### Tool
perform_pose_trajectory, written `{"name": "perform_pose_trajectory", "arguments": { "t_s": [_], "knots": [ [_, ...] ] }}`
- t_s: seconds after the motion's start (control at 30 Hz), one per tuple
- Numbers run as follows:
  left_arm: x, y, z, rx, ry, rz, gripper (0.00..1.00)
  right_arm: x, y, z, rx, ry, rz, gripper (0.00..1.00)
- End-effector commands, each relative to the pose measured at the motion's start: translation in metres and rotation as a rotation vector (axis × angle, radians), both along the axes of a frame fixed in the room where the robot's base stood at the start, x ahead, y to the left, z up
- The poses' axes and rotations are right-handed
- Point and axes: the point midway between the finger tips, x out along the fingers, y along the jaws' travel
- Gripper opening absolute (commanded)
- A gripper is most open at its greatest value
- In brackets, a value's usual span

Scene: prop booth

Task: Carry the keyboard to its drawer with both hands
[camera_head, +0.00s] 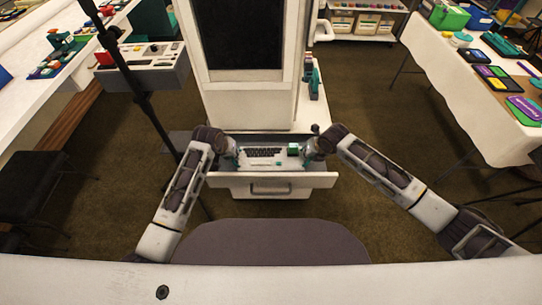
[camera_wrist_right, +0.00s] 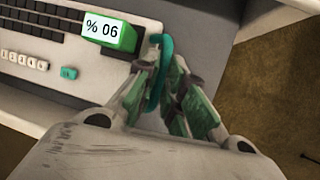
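The keyboard (camera_head: 264,154) is a pale board with dark keys, lying level within the outline of the pulled-out white drawer (camera_head: 270,181). Whether it rests on the drawer floor is unclear. A green block (camera_head: 293,149) sits at its right end; in the right wrist view the block (camera_wrist_right: 110,32) is labelled "% 06". A teal handle (camera_wrist_right: 156,75) stands at the keyboard's right edge. My right gripper (camera_wrist_right: 167,60) has its fingers close on both sides of this handle and appears shut on it. My left gripper (camera_head: 234,158) is at the keyboard's left end; its fingers are too small to read.
The drawer belongs to a white cabinet (camera_head: 293,105) with a dark panel. A dark stand pole (camera_head: 128,75) rises left of it. A white table with props (camera_head: 460,85) stands at right, and a counter (camera_head: 85,30) at left. Carpet is clear right of the drawer.

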Motion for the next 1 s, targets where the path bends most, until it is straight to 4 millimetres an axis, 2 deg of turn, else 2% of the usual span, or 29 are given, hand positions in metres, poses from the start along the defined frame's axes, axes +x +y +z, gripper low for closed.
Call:
{"name": "perform_pose_trajectory", "arguments": {
  "t_s": [0.03, 0.13, 0.63, 1.0],
  "knots": [
    [0.000, 0.002, 0.000, 0.002, 0.000, 0.002, 0.19, 0.000, -0.002, 0.000, -0.002, 0.000, -0.002, 0.19],
    [0.000, 0.001, 0.000, 0.001, 0.000, 0.002, 0.31, 0.000, -0.001, 0.000, -0.001, 0.000, -0.002, 0.31],
    [-0.002, 0.000, 0.004, -0.001, 0.000, 0.000, 0.31, 0.000, 0.001, 0.001, 0.002, 0.000, 0.001, 0.31],
    [-0.013, 0.006, 0.031, -0.001, -0.001, -0.001, 0.31, 0.000, 0.001, 0.001, 0.002, 0.000, 0.001, 0.31]
  ]
}}
